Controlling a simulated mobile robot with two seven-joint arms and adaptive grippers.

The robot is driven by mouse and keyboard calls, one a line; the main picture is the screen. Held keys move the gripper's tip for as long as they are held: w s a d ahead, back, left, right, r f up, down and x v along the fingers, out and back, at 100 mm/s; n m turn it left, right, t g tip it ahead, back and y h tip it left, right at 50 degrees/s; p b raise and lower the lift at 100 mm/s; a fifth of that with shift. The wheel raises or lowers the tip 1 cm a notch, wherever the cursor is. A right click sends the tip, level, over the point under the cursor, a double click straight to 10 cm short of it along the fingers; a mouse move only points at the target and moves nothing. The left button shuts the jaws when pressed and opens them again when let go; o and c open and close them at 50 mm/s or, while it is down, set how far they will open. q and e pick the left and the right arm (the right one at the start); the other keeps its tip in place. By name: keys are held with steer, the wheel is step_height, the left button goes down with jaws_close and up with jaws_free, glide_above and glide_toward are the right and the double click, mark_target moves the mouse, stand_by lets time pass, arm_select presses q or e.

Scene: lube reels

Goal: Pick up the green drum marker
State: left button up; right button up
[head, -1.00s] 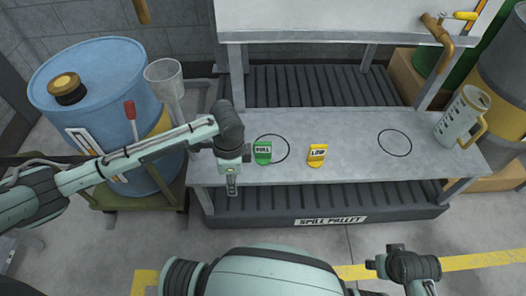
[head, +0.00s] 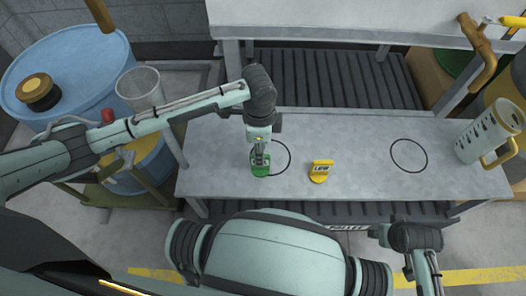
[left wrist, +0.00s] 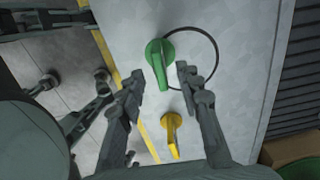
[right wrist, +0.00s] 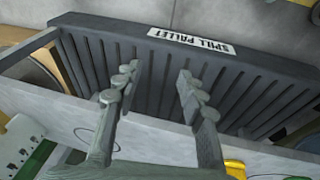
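The green drum marker (head: 260,171) stands on the grey bench shelf at the left edge of a drawn circle (head: 289,156). It also shows in the left wrist view (left wrist: 155,51), between and slightly beyond my open fingers. My left gripper (head: 261,159) points down over the marker and partly hides it in the head view; the left wrist view shows its fingers (left wrist: 160,73) apart, one either side. I cannot tell whether they touch it. My right gripper (right wrist: 158,72) is open and empty, in front of the bench on the right.
A yellow marker (head: 320,172) stands right of the green one, near the left gripper. A second circle (head: 408,155) is empty. A jug (head: 486,135) stands at the shelf's right end. A blue drum (head: 72,75) and a clear funnel (head: 140,88) are at the left.

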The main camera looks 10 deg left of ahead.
mark_target(259, 168)
arm_select(q)
steer(key=shift+s+f, duration=0.1)
steer(key=shift+f, duration=0.55)
steer(key=shift+s+f, duration=0.1)
steer(key=shift+f, duration=0.4)
steer(key=f+b, duration=0.1)
steer(key=f, duration=0.3)
steer(key=shift+a+f, duration=0.2)
steer(key=shift+f, duration=0.3)
arm_select(e)
steer(key=shift+s+d+r, duration=0.1)
steer(key=shift+s+r, duration=0.15)
steer(key=shift+r, duration=0.35)
steer(key=shift+s+d+r, duration=0.1)
steer(key=shift+s+r, duration=0.1)
steer(key=shift+r, duration=0.4)
arm_select(q)
steer(key=shift+w, duration=0.2)
jaws_close()
arm_select(e)
steer(key=shift+a+f, duration=0.1)
steer(key=shift+f, duration=0.05)
